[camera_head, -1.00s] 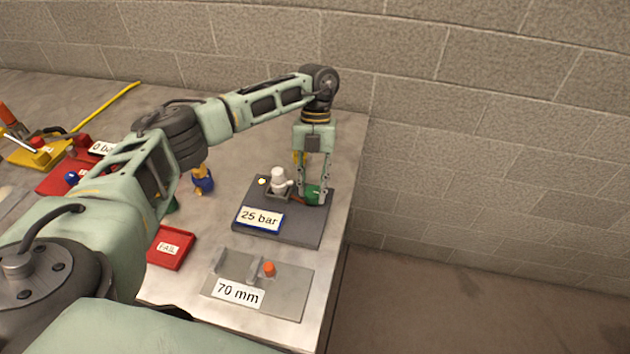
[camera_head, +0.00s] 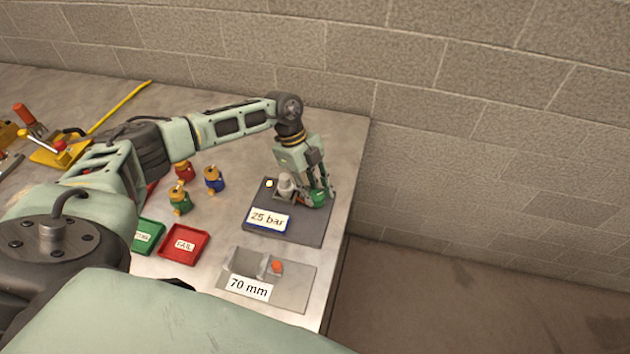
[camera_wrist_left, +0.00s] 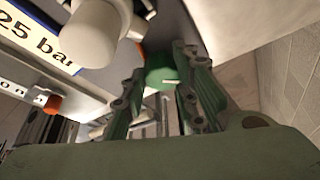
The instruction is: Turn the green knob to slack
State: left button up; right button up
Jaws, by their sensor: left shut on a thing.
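The green knob (camera_head: 319,199) is on the right side of the dark grey fixture plate (camera_head: 290,232), beside a white fitting (camera_head: 286,184). My left gripper (camera_head: 316,190) reaches down from above with its fingers around the knob, shut on it. In the left wrist view the green knob (camera_wrist_left: 165,76) shows between the two fingers, with a pale mark on its face. The white fitting (camera_wrist_left: 95,32) is close to its left in that view. The fingers partly hide the knob. My right gripper is not in view.
A "25 bar" label (camera_head: 268,219) is at the plate's front. A grey "70 mm" block (camera_head: 292,292) with an orange piece is nearer. A red FAIL tray (camera_head: 187,257), a green tray (camera_head: 140,247) and several coloured valves (camera_head: 213,180) are left. The table's right edge is close.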

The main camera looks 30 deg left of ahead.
pick_arm(q)
jog(key=shift+s+a+r+n+t+p, duration=0.1)
jog(key=shift+s+n+t+p, duration=0.25)
jog(key=shift+n+p, duration=0.6)
jog(key=shift+s+n+t+p, duration=0.1)
jog(key=shift+n+t+p, duration=0.15)
jog(key=shift+n+p, duration=0.5)
jog(key=shift+s+f+n+t, duration=0.1)
jog(key=shift+f+n+t, duration=0.15)
jog(key=shift+n, duration=0.35)
jog(key=shift+s+f+n+t, duration=0.1)
jog(key=shift+n+t, duration=0.15)
jog(key=shift+n, duration=0.35)
jog(key=shift+d+n+t, duration=0.3)
jog(key=shift+n, duration=0.6)
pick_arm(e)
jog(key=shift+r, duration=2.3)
pick_arm(q)
jog(key=shift+s+d+f, duration=0.1)
jog(key=o, duration=1)
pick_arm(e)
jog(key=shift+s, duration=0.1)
pick_arm(q)
jog(key=shift+w+r, duration=0.25)
jog(key=shift+r, duration=0.05)
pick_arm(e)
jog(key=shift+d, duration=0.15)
